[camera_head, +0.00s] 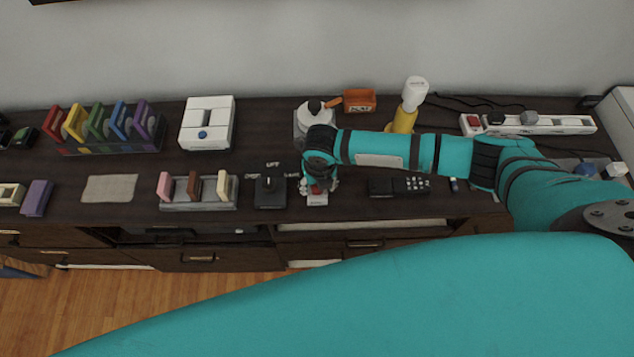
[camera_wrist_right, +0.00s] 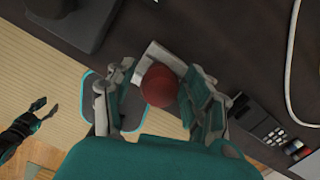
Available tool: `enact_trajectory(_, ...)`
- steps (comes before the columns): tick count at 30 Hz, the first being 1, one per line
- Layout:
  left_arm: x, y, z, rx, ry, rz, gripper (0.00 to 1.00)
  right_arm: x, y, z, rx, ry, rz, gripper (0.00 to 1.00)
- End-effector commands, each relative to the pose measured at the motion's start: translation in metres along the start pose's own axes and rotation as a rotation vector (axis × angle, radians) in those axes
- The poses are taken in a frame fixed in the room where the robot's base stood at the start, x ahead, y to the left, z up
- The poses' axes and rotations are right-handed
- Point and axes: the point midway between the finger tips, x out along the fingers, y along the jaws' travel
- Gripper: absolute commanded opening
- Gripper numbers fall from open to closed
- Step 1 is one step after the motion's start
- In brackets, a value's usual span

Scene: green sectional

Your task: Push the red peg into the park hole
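A round red piece (camera_wrist_right: 159,85), which looks like the top of the red peg, sits by a small white block (camera_wrist_right: 147,60). In the head view, a bit of red shows on the white block (camera_head: 317,199) at the cabinet's front edge. My right gripper (camera_wrist_right: 163,72) is open, with one finger on each side of the red piece; contact is unclear. In the head view my right gripper (camera_head: 318,183) is low over that block and partly hides it. I cannot make out the park hole. My left gripper (camera_wrist_right: 46,108) shows open and empty in the wrist view.
Left of the block stands a black box (camera_head: 270,193) with a knob and small labels. Next to it is a grey rack (camera_head: 199,205) with pink, brown and cream slabs. A black keypad device (camera_head: 400,187) lies to the right. A white strip (camera_head: 550,125) lies farther right.

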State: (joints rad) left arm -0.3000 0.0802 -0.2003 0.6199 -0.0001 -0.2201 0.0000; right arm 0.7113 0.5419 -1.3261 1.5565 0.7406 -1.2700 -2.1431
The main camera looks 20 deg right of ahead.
Motion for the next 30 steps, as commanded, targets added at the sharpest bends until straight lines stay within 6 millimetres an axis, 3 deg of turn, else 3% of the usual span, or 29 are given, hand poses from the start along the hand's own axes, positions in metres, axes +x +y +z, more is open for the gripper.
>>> enact_trajectory(11, 0.0, -0.001, 0.001, -0.001, -0.001, -0.002, 0.4, -0.008, 0.0, 0.001, 0.0, -0.002, 0.001, 0.55)
enact_trajectory(24, 0.0, 0.0, 0.0, 0.0, 0.0, 0.0, 0.4, -0.094, 0.0, 0.001, -0.001, -0.003, 0.001, 0.55)
enact_trajectory(30, 0.0, 0.0, 0.0, 0.0, 0.0, 0.0, 0.4, -0.116, 0.0, 0.0, 0.0, -0.001, 0.001, 0.55)
